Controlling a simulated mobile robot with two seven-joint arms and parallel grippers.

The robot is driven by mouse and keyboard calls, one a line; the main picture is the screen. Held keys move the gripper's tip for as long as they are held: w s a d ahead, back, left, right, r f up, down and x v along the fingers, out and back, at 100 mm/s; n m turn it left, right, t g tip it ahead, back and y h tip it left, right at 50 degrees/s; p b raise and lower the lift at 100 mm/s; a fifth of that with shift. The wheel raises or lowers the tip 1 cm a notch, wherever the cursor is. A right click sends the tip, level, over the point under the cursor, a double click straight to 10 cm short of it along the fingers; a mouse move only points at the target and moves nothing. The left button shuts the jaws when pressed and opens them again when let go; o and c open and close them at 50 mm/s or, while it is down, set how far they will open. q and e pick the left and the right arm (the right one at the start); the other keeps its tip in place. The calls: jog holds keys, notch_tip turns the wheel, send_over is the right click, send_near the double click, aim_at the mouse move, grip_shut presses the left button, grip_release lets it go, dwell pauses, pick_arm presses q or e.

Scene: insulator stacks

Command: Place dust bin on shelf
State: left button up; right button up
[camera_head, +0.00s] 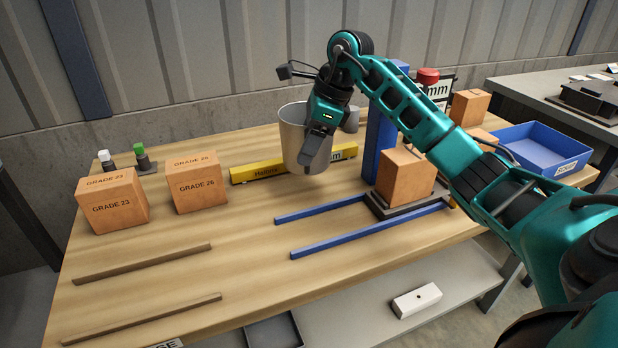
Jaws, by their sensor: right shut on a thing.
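The other finger is hidden. The bin's base overlaps the yellow bar behind it, and it seems to hang a little above the tabletop. A grey lower shelf (350,318) shows below the table's front edge. My left gripper is out of view.
Two orange boxes, GRADE 23 (112,201) and GRADE 26 (196,183), stand at the left. Blue rails (372,229) and another orange box (405,178) lie right of centre. The lower shelf holds a white block (417,300) and a dark tray (273,332), with bare room between.

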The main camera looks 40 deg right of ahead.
notch_tip(320, 180, down, 8)
jog(key=shift+w+r+b, duration=0.1)
jog(key=shift+b, duration=0.2)
jog(key=o, duration=1.4)
jog(key=shift+c, duration=0.2)
